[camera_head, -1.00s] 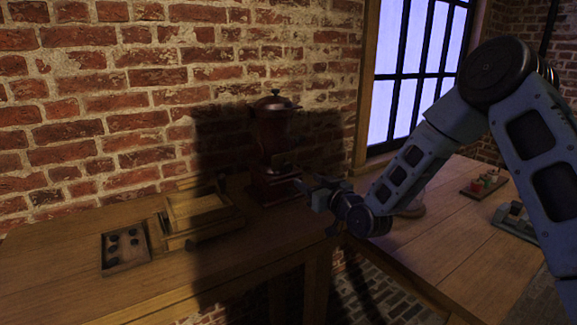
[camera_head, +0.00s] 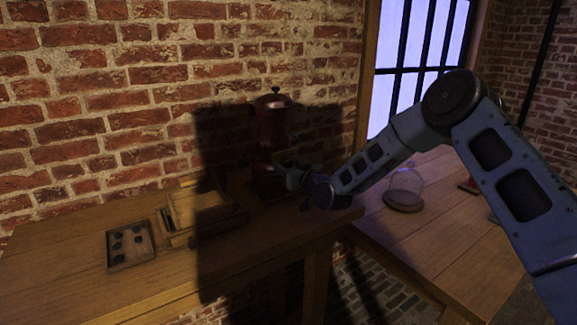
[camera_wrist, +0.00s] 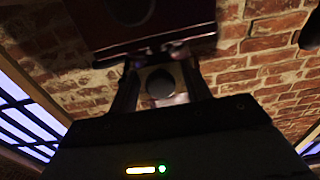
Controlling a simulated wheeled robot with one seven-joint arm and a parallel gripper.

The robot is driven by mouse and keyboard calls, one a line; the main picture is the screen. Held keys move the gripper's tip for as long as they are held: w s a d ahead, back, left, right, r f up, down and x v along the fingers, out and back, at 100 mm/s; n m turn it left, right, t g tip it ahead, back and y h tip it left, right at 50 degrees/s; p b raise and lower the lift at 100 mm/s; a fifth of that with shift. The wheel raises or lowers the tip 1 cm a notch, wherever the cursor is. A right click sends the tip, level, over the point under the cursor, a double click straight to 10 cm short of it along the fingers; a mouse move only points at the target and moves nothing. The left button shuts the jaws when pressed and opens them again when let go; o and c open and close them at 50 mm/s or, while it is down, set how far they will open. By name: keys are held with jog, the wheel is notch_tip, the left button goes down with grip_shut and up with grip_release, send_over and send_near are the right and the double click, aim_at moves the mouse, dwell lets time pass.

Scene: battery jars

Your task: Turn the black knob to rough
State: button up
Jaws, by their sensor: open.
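A tall dark red grinder (camera_head: 272,130) with a small finial on its lid stands on the wooden table against the brick wall. My gripper (camera_head: 288,178) is at the right side of its lower part in the head view. The wrist view looks closely at the red body (camera_wrist: 190,20). There my gripper (camera_wrist: 158,62) is open, with one finger on each side of a round black knob (camera_wrist: 161,84) on a pale plate. I cannot tell whether the fingers touch the knob. Any setting marks are too dark or small to read.
A wooden frame-like box (camera_head: 178,207) and a small tray with several dark round hollows (camera_head: 130,243) stand left of the grinder. A glass dome (camera_head: 404,188) stands on the right-hand table (camera_head: 440,240). The brick wall is close behind the grinder.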

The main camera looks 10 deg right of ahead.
jog(key=c, duration=0.9)
jog(key=shift+f+m+b, duration=0.1)
jog(key=shift+m+b, duration=0.2)
jog(key=shift+b, duration=0.2)
jog(key=shift+f+m+b, duration=0.1)
jog(key=shift+m+b, duration=0.9)
jog(key=shift+b, duration=0.05)
jog(key=m+b, duration=0.3)
jog(key=shift+m, duration=0.3)
jog(key=m+b, duration=0.1)
jog(key=m, duration=0.1)
jog(key=m+b, duration=0.2)
jog(key=m, duration=0.1)
jog(key=shift+r+m, duration=0.2)
jog(key=shift+m, duration=0.1)
jog(key=shift+b, duration=0.3)
